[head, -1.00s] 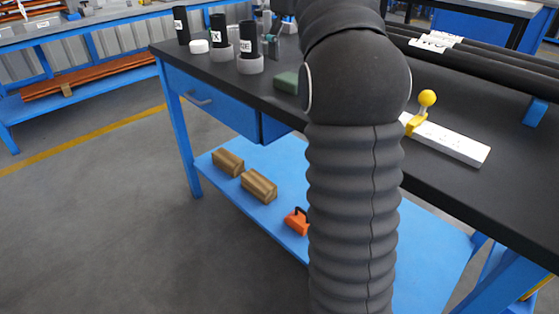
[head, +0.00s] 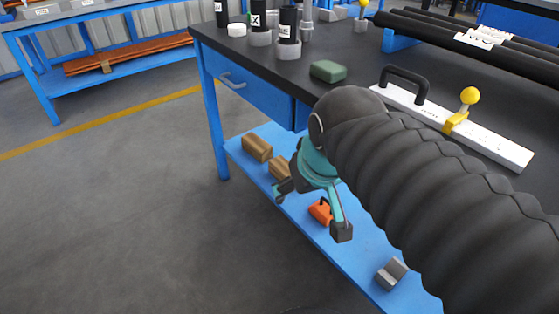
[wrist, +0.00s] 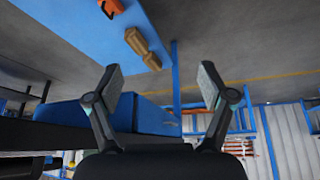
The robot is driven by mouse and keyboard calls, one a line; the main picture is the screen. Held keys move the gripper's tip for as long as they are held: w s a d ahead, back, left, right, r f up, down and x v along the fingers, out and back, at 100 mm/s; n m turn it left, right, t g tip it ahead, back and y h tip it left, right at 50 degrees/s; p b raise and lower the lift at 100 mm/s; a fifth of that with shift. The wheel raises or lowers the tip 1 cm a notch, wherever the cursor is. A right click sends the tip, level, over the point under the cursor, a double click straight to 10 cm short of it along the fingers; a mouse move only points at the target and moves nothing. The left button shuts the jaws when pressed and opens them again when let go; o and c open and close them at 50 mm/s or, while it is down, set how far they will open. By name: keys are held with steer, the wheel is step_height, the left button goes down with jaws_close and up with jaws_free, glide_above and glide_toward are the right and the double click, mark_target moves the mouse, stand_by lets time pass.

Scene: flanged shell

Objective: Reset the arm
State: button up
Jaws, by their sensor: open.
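My gripper (head: 312,212) is open and empty in the head view, in front of the blue workbench's side, at the height between the black top (head: 385,62) and the blue lower shelf (head: 262,170). My dark ribbed arm reaches in from the lower right and hides part of the bench front. In the wrist view my gripper (wrist: 158,85) shows its two fingers spread wide with nothing between them. The bench's blue drawer (wrist: 150,117) lies behind the fingers there.
On the bench top stand labelled black cylinders (head: 289,28), a green block (head: 328,71), and a white bar (head: 500,146) with a black handle and yellow clamp. Wooden blocks (head: 257,147) and an orange item (head: 320,211) lie on the shelf. The floor at left is clear.

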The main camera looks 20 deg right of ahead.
steer(key=shift+s+a+f, duration=0.15)
steer(key=shift+s+f, duration=0.4)
steer(key=shift+f, duration=0.2)
steer(key=shift+s+a+f, duration=0.1)
steer(key=shift+s+f, duration=0.4)
steer(key=shift+f, duration=0.25)
